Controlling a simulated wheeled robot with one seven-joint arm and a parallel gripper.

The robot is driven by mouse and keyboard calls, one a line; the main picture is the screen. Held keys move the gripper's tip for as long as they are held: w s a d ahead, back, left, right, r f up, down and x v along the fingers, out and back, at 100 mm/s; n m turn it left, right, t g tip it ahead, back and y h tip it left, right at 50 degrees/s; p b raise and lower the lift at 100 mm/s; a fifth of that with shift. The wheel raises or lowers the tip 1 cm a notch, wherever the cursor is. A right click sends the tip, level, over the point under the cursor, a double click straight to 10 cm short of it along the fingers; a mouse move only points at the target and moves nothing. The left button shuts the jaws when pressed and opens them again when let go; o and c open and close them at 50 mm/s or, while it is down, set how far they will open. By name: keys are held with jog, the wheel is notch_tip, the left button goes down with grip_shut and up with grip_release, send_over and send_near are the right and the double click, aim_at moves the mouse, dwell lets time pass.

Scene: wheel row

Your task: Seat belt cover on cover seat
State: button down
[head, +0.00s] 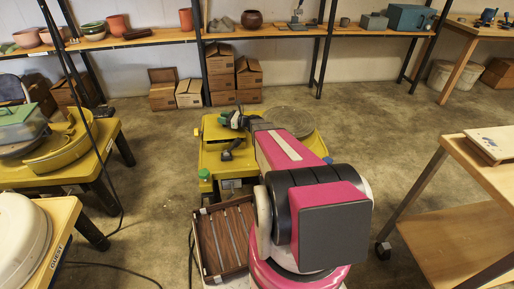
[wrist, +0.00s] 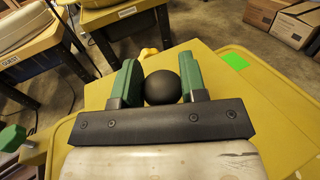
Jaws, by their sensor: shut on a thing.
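My gripper (wrist: 163,85) has green fingers, one on each side of a round black knob (wrist: 162,88), and is shut on it. Below the knob in the wrist view lies a flat olive-yellow panel (wrist: 205,70) with a bright green patch (wrist: 235,61). Whether the knob belongs to this panel or to a separate belt cover is hidden. In the head view my gripper (head: 232,120) is over the left part of the yellow wheel (head: 208,160). The wheel's grey round head (head: 290,121) is to the right, partly behind my arm. I cannot make out the cover seat.
A dark handled piece (head: 231,147) lies on the yellow wheel. A brown slatted tray (head: 222,240) is close in front. Yellow tables (head: 95,175) stand at the left and a wooden cart (head: 455,235) at the right. Shelves (head: 270,34) and boxes (head: 222,75) line the back wall.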

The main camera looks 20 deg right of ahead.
jog(key=shift+f, duration=1.55)
dwell(2.3)
jog(key=c, duration=0.8)
grip_release()
jog(key=shift+v, duration=1.75)
